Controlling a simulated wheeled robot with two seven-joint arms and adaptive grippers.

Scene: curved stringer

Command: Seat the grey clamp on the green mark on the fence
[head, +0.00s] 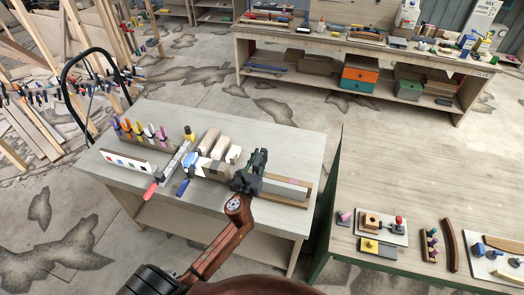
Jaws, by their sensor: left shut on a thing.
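My left gripper (256,164) is over the right half of the near grey-topped bench. It is shut on a dark grey piece that looks like the grey clamp, mostly hidden by the fingers. A white strip with coloured squares (128,162) stands at the bench's left front. My right gripper is not in view.
Several coloured-handled clamps (140,130) stand in a row at the bench's left. A red-handled bar tool (168,168) and wood blocks (214,145) lie mid-bench. The bench's back right is clear. A second table (390,180) at right holds small fixtures.

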